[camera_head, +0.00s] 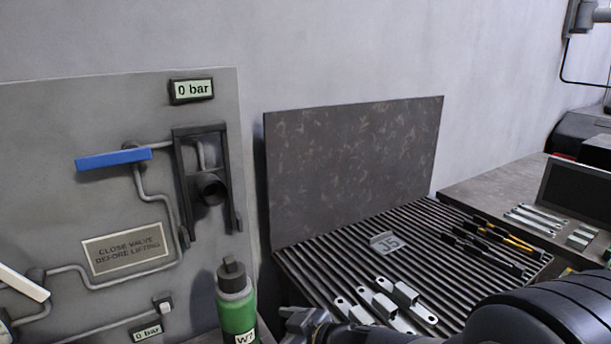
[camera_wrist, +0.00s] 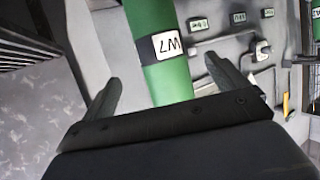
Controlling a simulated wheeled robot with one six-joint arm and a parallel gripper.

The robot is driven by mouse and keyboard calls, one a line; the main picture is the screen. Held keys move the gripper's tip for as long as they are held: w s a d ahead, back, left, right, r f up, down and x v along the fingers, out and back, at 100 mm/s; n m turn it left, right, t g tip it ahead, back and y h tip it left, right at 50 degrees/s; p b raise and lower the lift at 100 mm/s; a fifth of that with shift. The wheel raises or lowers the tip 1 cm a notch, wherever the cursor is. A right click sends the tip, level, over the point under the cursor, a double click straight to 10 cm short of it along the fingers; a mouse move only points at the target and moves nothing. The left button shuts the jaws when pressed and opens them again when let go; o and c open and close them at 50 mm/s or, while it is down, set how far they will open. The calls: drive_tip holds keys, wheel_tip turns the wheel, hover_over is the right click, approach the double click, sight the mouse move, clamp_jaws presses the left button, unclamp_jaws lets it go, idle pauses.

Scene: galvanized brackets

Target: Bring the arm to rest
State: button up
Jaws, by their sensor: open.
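My arm (camera_head: 540,318) comes in from the lower right in the head view. My gripper (camera_head: 302,322) is at the bottom edge, just right of a green bottle (camera_head: 238,312) with a dark cap and a white label. In the wrist view my gripper (camera_wrist: 163,68) has its two fingers spread wide, one on each side of the green bottle (camera_wrist: 172,82). Gaps show between the bottle and both fingers. The bottle stands upright in the head view; its base is cut off. Whether it lies between the fingers in depth or beyond them I cannot tell.
A grey panel (camera_head: 60,130) with pipes, a blue lever (camera_head: 113,159) and a white lever (camera_head: 22,283) stands left. A ribbed surface (camera_head: 335,258) holds metal brackets (camera_head: 383,305), a tag (camera_head: 387,243) and dark tools (camera_head: 490,245). A mottled board (camera_head: 350,155) stands behind it.

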drive_tip(key=b+x, duration=0.2)
drive_tip(key=x, duration=0.8)
drive_tip(key=shift+s+f+b, duration=0.1)
drive_tip(key=shift+f+b, duration=0.15)
drive_tip(key=shift+b, duration=0.15)
wheel_tip(320, 180, up, 6)
drive_tip(key=p, duration=0.4)
drive_tip(key=shift+d, duration=0.15)
drive_tip(key=shift+s+f+b, duration=0.1)
drive_tip(key=shift+f+b, duration=0.1)
drive_tip(key=shift+b, duration=0.3)
drive_tip(key=shift+r, duration=0.1)
